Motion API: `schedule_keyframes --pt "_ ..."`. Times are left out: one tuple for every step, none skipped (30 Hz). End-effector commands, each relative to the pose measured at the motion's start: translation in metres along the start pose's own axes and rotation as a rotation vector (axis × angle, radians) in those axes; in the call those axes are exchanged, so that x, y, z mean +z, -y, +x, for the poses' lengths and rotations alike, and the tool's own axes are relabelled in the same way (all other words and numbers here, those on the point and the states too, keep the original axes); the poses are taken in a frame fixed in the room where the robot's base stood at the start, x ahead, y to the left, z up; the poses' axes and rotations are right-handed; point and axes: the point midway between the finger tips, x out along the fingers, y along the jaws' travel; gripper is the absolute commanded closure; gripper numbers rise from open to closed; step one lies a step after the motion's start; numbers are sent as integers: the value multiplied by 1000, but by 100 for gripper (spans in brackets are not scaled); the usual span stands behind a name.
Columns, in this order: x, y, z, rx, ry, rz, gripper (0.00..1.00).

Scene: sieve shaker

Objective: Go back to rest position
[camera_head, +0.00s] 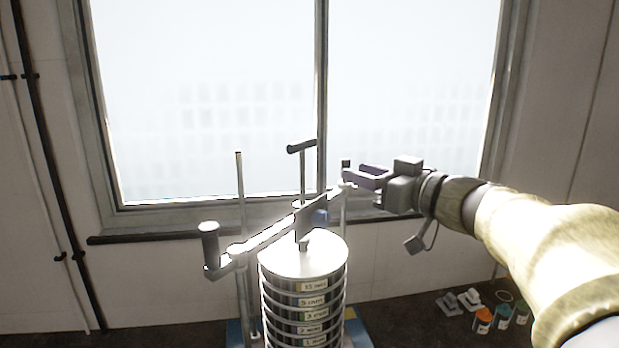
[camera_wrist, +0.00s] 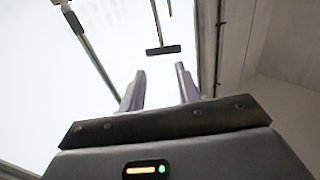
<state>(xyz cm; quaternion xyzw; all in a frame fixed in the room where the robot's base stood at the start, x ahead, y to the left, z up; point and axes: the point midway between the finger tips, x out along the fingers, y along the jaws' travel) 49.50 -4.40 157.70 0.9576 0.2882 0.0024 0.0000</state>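My gripper (camera_head: 362,179) is at the right of the sieve shaker in the head view, level with its upper rods and pointing left. In the wrist view its two purple fingers (camera_wrist: 160,90) stand apart with nothing between them. The sieve shaker has a stack of labelled sieves (camera_head: 303,300) under a round lid (camera_head: 303,257). A clamp bar (camera_head: 265,238) crosses above the lid, with a dark knob (camera_head: 209,232) at its left end. A T-shaped handle (camera_head: 302,147) rises behind; what looks like this handle also shows in the wrist view (camera_wrist: 163,50).
A large window (camera_head: 220,100) fills the wall behind. Several small orange and green-labelled jars (camera_head: 483,319) and pale pieces (camera_head: 459,301) lie on the dark surface at lower right. The upright rods (camera_head: 240,200) stand close to my gripper's left. Open space lies above my arm.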

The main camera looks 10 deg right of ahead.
Motion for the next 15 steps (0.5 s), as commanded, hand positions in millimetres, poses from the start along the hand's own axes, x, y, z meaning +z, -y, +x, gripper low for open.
schedule_keyframes --pt "2 -1 2 9 -2 1 67" --pt "4 -3 3 21 -5 3 67" --pt "7 -5 6 41 -9 5 67" --pt "10 -8 9 62 -13 7 67" --pt "14 -12 12 89 -16 9 67" --pt "22 -17 16 130 -16 14 67" --pt "29 -22 19 166 -13 18 67" --pt "38 -27 21 207 -6 25 67" --pt "51 -32 24 262 10 34 67" --pt "62 -36 26 303 28 43 67" --pt "74 -40 27 346 51 52 67" --pt "92 -44 28 397 89 66 67" --pt "106 -46 27 432 122 76 67" --pt "121 -47 26 467 158 87 67" --pt "141 -47 24 509 212 103 67"
